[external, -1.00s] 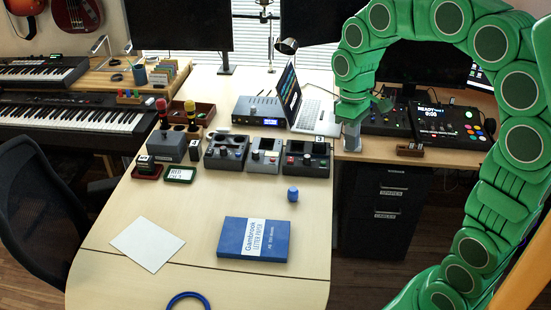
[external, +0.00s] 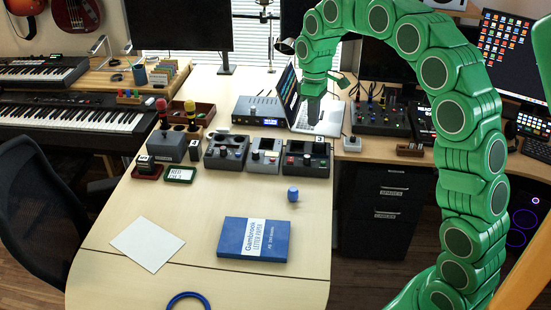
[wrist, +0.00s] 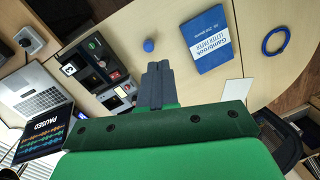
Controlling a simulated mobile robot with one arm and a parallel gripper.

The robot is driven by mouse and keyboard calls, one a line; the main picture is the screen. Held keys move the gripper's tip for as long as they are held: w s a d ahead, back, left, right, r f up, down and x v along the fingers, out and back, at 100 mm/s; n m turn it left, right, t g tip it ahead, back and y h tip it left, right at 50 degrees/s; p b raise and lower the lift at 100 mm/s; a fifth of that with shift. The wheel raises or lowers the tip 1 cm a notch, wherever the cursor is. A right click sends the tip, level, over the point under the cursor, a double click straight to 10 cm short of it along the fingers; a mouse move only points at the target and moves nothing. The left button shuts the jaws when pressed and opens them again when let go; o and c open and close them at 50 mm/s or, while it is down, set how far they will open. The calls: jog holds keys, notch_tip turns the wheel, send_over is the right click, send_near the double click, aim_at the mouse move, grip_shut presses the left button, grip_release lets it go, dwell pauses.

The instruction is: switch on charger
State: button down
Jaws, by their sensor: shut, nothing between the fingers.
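My gripper (external: 314,92) hangs in front of the laptop at the back of the pale table. In the wrist view its two dark fingers (wrist: 158,72) are together with nothing between them. No label lets me tell which thing is the charger. A small pale box with a dark top (external: 352,143) stands on the right desk; what seems to be the same box shows in the wrist view (wrist: 30,40). A dark control box (external: 306,159) marked 3, with a red button, sits mid-table. Beside it are a smaller grey box (external: 265,155) and another dark box (external: 226,152). My gripper touches none of these boxes.
A blue cylinder (external: 293,194), a blue paper pack (external: 253,239) and a white sheet (external: 148,244) lie in front. The front of the table is mostly clear.

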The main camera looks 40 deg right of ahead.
jog(key=w+d+f+n, duration=0.1)
jog(key=w+d+f, duration=0.15)
jog(key=w, duration=0.35)
jog(key=w+d+f+n, duration=0.1)
jog(key=w+d+f, duration=0.1)
jog(key=w+f, duration=0.25)
jog(key=n, duration=0.1)
send_over(290, 161)
jog(key=w+d, duration=0.2)
notch_tip(290, 161, down, 6)
jog(key=shift+s+a+f, duration=0.15)
jog(key=shift+f, duration=0.1)
jog(key=f, duration=0.4)
jog(key=s+f, duration=0.1)
jog(key=f, duration=0.4)
jog(key=a+f, duration=0.1)
jog(key=f, duration=0.4)
jog(key=shift+s+a, duration=0.1)
jog(key=shift+s, duration=0.05)
jog(key=shift+a+f, duration=0.1)
jog(key=shift+f, duration=0.1)
jog(key=shift+w+d+r, duration=0.25)
jog(key=shift+w+d, duration=0.25)
jog(key=shift+d, duration=0.1)
